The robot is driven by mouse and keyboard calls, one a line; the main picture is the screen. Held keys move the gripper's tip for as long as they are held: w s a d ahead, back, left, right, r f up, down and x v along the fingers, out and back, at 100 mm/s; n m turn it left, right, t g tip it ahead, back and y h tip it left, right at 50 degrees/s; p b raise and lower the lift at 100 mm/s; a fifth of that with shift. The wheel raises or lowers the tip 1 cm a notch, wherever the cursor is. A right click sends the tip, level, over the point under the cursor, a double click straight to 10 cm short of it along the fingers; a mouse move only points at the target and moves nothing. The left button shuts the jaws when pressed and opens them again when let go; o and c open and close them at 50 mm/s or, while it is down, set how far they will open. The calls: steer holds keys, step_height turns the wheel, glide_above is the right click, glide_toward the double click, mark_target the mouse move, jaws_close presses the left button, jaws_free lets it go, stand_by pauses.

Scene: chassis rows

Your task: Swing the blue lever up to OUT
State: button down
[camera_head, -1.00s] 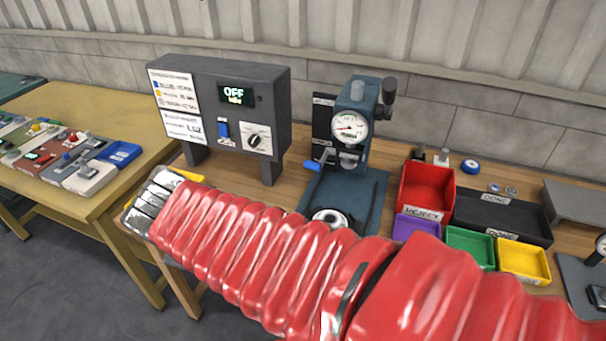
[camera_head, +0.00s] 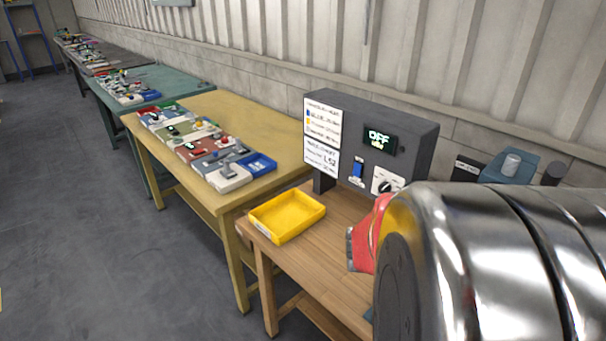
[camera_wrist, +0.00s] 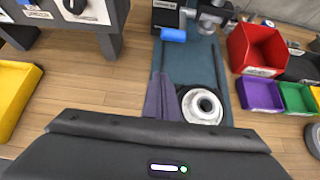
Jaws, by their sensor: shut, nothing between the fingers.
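In the wrist view, the blue lever (camera_wrist: 173,35) sticks out at the lower left of the press, at the back edge of the dark blue-green base plate (camera_wrist: 215,80). It looks roughly level. My gripper (camera_wrist: 163,80) is shut and empty, its fingers above the plate and nearer to me than the lever, apart from it in the picture. A pale metal ring-shaped seat (camera_wrist: 202,106) lies just right of the fingers. In the head view my arm hides the lever; only the top of the press (camera_head: 510,164) shows. I cannot read an OUT mark.
A grey control box (camera_head: 385,135) reading OFF stands left of the press, with a blue switch (camera_head: 357,171) and a dial. A yellow tray (camera_head: 287,217) sits at the bench's left end. Red (camera_wrist: 257,47), purple (camera_wrist: 259,94) and green (camera_wrist: 297,98) bins stand to the right.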

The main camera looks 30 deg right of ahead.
stand_by(0.4)
steer(key=shift+x, duration=5)
steer(key=shift+w+d+r, duration=0.1)
steer(key=shift+d+r, duration=0.25)
steer(key=shift+r, duration=0.6)
steer(key=shift+d+r, duration=0.3)
steer(key=shift+r, duration=0.65)
steer(key=shift+w+a+r, duration=0.1)
steer(key=shift+w, duration=0.05)
steer(key=shift+r, duration=0.1)
